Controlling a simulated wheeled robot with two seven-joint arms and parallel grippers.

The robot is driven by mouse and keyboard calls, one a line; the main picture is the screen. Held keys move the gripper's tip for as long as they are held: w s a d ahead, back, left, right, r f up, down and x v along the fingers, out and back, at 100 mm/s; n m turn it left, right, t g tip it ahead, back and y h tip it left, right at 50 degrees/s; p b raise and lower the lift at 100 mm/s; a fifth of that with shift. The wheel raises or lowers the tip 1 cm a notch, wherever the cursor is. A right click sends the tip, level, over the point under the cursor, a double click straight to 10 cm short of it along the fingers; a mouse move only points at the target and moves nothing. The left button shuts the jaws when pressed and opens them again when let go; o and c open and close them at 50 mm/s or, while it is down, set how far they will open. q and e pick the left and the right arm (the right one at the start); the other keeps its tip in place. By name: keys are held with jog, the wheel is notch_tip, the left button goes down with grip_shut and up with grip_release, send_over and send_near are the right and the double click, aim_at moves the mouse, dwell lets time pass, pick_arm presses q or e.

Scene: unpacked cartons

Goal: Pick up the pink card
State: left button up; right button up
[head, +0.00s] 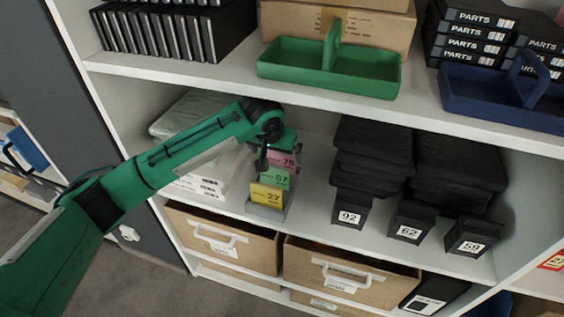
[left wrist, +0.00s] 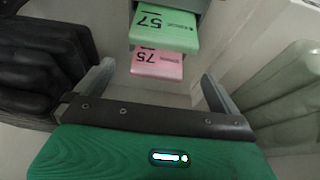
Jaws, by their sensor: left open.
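The pink card (head: 284,159), marked 75, stands at the back of a small grey holder (head: 263,211) on the middle shelf. In front of it are a green card (head: 277,178) marked 57 and a yellow card (head: 267,196) marked 27. My left gripper (head: 263,160) is at the back of the holder, beside the pink card. In the left wrist view, the pink card (left wrist: 157,64) lies between the two spread fingers of my left gripper (left wrist: 157,88), with the green card (left wrist: 165,28) beyond it. The gripper is open and empty. My right gripper is not in view.
Clear-wrapped packs (head: 190,115) lie left of the holder; stacked black folded items (head: 372,150) and black numbered boxes (head: 350,208) stand right. The shelf above carries a green caddy (head: 330,75). Cardboard drawers (head: 225,238) are below.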

aim_at(282, 164)
pick_arm(q)
jog(key=w+f, duration=0.1)
jog(key=w+d+f, duration=0.1)
jog(key=w+f, duration=0.2)
jog(key=shift+w+d+f, duration=0.25)
jog(key=shift+w+d, duration=0.1)
jog(key=shift+w, duration=0.05)
jog(key=c, duration=1)
